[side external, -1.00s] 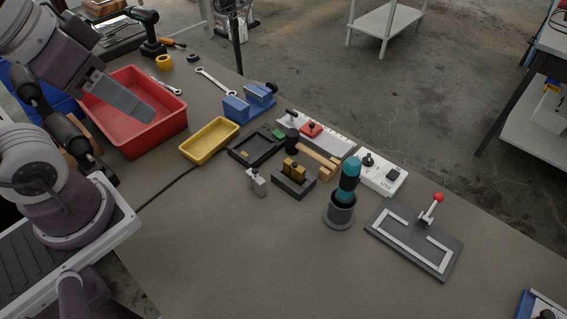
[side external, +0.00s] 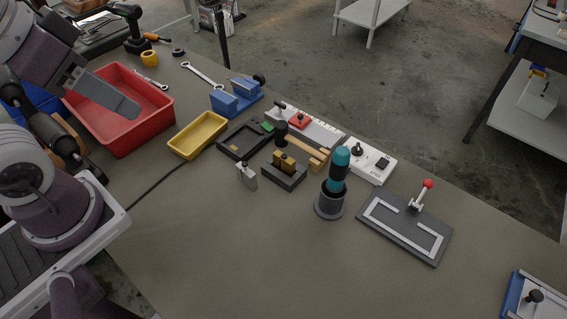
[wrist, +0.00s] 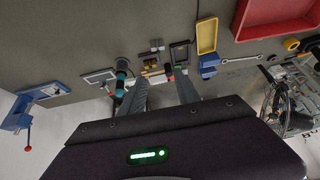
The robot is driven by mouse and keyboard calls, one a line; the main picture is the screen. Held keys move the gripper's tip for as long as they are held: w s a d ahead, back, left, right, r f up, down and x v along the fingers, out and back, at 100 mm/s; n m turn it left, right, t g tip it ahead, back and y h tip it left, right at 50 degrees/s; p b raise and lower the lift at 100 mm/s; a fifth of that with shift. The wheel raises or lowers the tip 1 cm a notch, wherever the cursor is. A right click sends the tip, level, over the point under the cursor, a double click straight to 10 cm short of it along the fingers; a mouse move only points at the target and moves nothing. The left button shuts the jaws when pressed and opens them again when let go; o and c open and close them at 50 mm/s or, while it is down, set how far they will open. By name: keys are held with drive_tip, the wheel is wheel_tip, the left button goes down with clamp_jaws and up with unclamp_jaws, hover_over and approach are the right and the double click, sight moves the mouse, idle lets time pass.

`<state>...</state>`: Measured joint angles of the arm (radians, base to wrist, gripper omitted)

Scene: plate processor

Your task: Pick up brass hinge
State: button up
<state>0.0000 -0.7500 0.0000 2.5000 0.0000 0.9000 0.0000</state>
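A small brass-coloured piece (side external: 284,161), which looks like the brass hinge, stands upright in a dark slotted block (side external: 285,177) near the middle of the bench. In the wrist view the brass piece (wrist: 150,64) is small and far off, beyond the fingers. My gripper (wrist: 161,86) is open, with two grey fingers apart and nothing between them. In the side view one grey finger shows over the red bin at the left, well away from the brass piece. The other finger is not clear there.
A silver block (side external: 246,175) stands left of the dark block. A yellow tray (side external: 197,136) and the red bin (side external: 151,122) lie left. The front bench is clear.

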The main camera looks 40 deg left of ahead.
drive_tip(key=shift+o, duration=0.6)
drive_tip(key=n+g+h, duration=0.7)
drive_tip(key=n, duration=0.3)
hover_over(275, 154)
drive_tip(key=s+a, duration=0.4)
drive_tip(key=s, duration=0.1)
wheel_tip(275, 154, down, 12)
drive_tip(key=w+f+n+h, duration=0.1)
drive_tip(key=f+n+h, duration=0.1)
drive_tip(key=f, duration=0.4)
drive_tip(key=w+a+f+n+h, duration=0.1)
drive_tip(key=w+f+n+h, duration=0.1)
drive_tip(key=f, duration=0.5)
drive_tip(key=w+a+f+n+t+h, duration=0.1)
drive_tip(key=w+f+n+h, duration=0.1)
drive_tip(key=f, duration=0.4)
drive_tip(key=shift+w+f+n, duration=0.25)
drive_tip(key=shift+f+n, duration=0.1)
drive_tip(key=shift+n, duration=0.55)
drive_tip(key=shift+h, duration=0.3)
drive_tip(key=x, duration=0.7)
drive_tip(key=shift+w+r, duration=0.1)
drive_tip(key=shift+w, duration=0.1)
drive_tip(key=shift+d, duration=0.15)
